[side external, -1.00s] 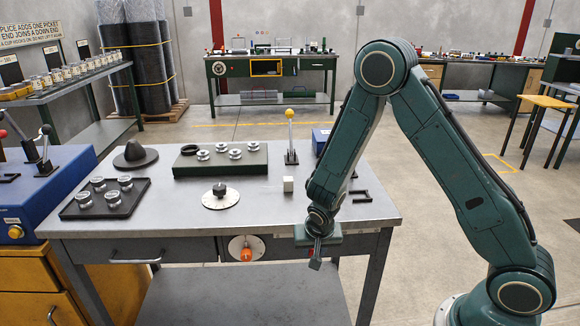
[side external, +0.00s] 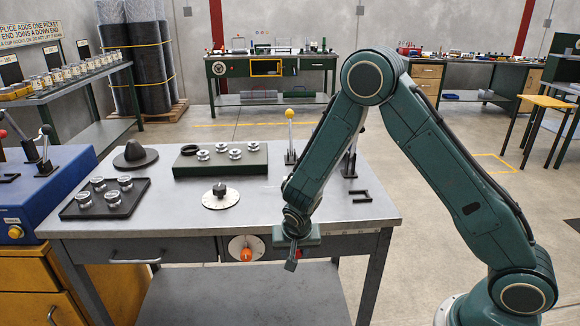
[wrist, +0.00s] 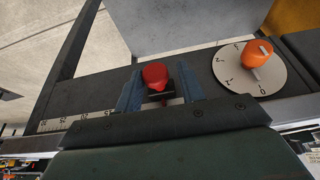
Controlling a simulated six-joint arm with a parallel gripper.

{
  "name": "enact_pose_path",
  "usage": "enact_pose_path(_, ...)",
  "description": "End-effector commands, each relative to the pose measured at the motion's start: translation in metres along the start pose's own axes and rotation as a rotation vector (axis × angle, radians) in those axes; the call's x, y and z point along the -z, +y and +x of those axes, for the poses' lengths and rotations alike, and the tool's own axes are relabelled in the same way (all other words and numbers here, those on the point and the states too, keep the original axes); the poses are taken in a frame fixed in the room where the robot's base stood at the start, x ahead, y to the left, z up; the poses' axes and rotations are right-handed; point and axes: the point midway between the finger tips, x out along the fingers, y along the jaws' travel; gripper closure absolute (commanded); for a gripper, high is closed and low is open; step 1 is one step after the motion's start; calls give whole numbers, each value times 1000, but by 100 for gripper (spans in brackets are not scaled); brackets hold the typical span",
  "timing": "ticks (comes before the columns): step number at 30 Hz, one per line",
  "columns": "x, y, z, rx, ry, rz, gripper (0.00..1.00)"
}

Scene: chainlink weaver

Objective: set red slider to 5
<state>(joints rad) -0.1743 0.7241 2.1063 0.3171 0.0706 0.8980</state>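The red slider knob (wrist: 155,76) shows in the wrist view on the dark front face of the bench. It lies between the two blue fingers of my gripper (wrist: 160,82), which are apart, with a small gap seeming to show on each side. Whether the fingers touch it I cannot tell. A pale numbered scale (wrist: 80,122) runs along the face to the left; its figures are too small to read surely.
An orange knob (wrist: 257,58) on a white numbered dial is close to the right finger in the wrist view. The bench top (side external: 255,215) carries a black-knobbed dial (side external: 220,195), a yellow-tipped lever (side external: 290,130) and a dark bracket (side external: 361,196). The space before the bench is open.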

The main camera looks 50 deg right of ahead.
Motion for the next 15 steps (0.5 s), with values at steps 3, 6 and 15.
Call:
enact_pose_path(3,0,-2,-1,4,0,-1,51)
enact_pose_path(6,0,-1,0,2,0,-1,51)
enact_pose_path(15,0,0,-4,-2,1,0,51)
